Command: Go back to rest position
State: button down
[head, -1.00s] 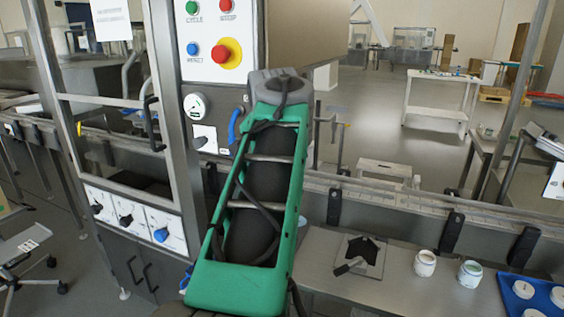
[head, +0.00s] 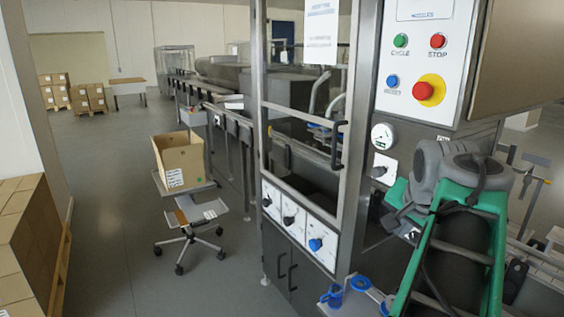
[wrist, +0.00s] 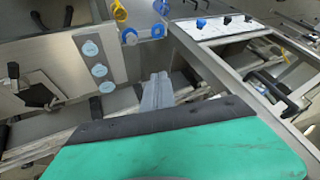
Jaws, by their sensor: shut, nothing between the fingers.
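My gripper shows in the wrist view (wrist: 157,90) as two grey fingers closed together with nothing between them. They stand out past the green and black casing of my own wrist. In the head view my green and grey arm is at the lower right, in front of the machine cabinet (head: 345,190). Its dark end lies at the arm's left side, beside the cabinet, and the fingertips cannot be made out there.
Stacked boxes (head: 22,240) line the left edge. The floor between is clear.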

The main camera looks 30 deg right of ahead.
jog(key=w+a+f+n+y+p, duration=0.1)
jog(key=w+a+f+n, duration=0.15)
jog(key=a, duration=0.45)
jog(key=w+a+f+n+y+p, duration=0.1)
jog(key=w+a+n+y+p, duration=0.2)
jog(key=a, duration=0.4)
jog(key=s+a+f+n+g+p, duration=0.1)
jog(key=a+f+n, duration=0.3)
jog(key=a, duration=0.6)
jog(key=s+a+f+n+g+p, duration=0.1)
jog(key=s+a+f+n+p, duration=0.1)
jog(key=a+f+n, duration=0.3)
jog(key=a+f, duration=0.1)
jog(key=a, duration=0.3)
jog(key=shift+s+a+f+y, duration=0.2)
jog(key=shift+s+a+y, duration=0.05)
jog(key=shift+a+y, duration=0.1)
jog(key=c, duration=2.1)
grip_release()
jog(key=shift+n, duration=0.25)
